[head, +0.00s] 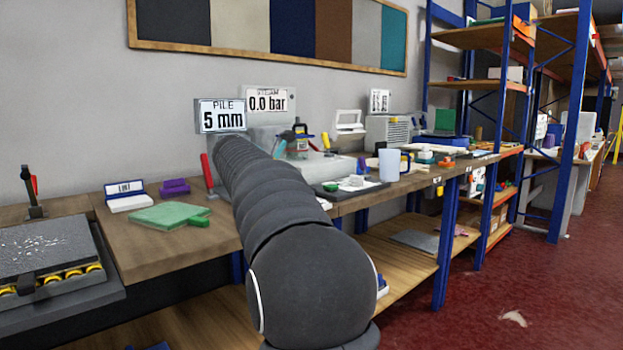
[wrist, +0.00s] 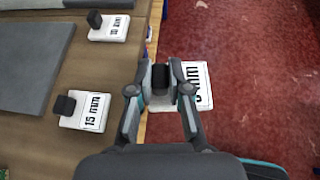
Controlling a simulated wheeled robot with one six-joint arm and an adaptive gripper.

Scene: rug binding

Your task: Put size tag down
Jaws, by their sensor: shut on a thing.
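In the wrist view my gripper (wrist: 160,75) is shut on the black knob of a white size tag (wrist: 204,88). The fingers hide part of its label; "mm" seems to show, but I cannot read the number surely. The held tag is over the bench's front edge, partly in front of the red floor; its height is unclear. Two similar tags with black knobs are on the bench: one marked 15 mm (wrist: 91,112), and one farther off (wrist: 112,30) whose number is unclear. In the head view my arm hides the gripper and held tag.
The wooden bench (wrist: 125,75) has a grey plate (wrist: 30,65) at left; bare wood shows around the tags. In the head view a green pad (head: 168,215), a LINT box (head: 128,203) and a white mug (head: 389,165) stand along the bench. Red floor (head: 450,310) is at right.

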